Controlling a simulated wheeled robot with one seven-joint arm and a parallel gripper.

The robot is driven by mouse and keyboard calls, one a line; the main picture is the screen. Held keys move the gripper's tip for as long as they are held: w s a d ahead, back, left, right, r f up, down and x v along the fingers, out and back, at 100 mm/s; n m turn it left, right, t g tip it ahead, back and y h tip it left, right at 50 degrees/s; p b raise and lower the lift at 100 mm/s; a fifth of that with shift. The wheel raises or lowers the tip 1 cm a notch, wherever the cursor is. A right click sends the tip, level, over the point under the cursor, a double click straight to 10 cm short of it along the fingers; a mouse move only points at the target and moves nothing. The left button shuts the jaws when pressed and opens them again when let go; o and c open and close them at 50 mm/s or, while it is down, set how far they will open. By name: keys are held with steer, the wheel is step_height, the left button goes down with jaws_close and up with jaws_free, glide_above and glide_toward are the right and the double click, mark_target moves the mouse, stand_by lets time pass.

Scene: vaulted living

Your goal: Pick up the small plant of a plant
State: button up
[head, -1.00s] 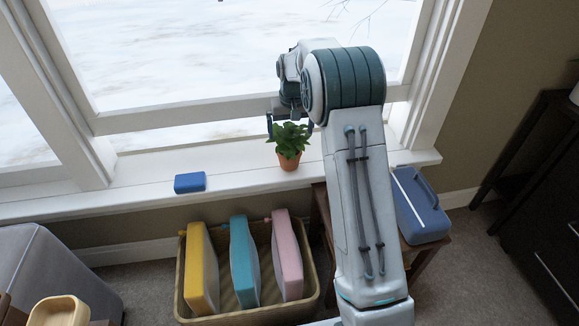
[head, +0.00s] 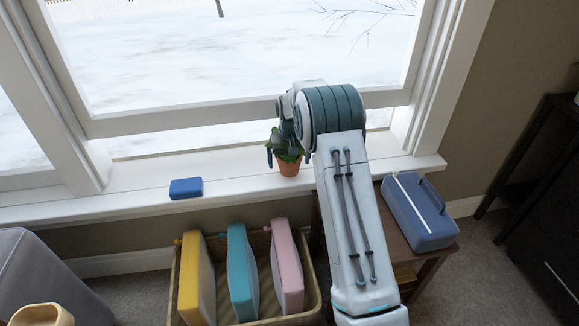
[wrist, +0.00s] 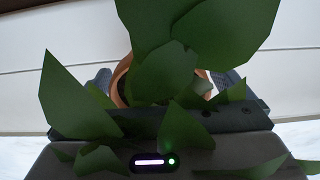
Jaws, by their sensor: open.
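The small plant has green leaves (head: 287,148) in a terracotta pot (head: 289,168). It stands upright on the white window sill in the head view. My gripper (head: 287,157) is open and lowered over the plant, with a finger showing at the left of the leaves. In the wrist view the green leaves (wrist: 165,75) fill the middle and hide most of the pot. The orange pot rim (wrist: 121,80) shows behind them, between my two grey fingers. I cannot tell whether the fingers touch the pot.
A blue block (head: 186,188) lies on the sill (head: 235,180) to the left. Below stands a basket (head: 262,246) with yellow, teal and pink items. A blue case (head: 420,212) sits on a brown stool (head: 432,262) at the right. The window frame (head: 180,119) rises behind the plant.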

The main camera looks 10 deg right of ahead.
steer(key=shift+w+f, duration=0.1)
steer(key=shift+f, duration=0.7)
steer(key=shift+c, duration=0.3)
steer(key=c, duration=1)
steer(key=shift+r, duration=0.1)
steer(key=shift+c, duration=1.3)
steer(key=shift+r, duration=0.1)
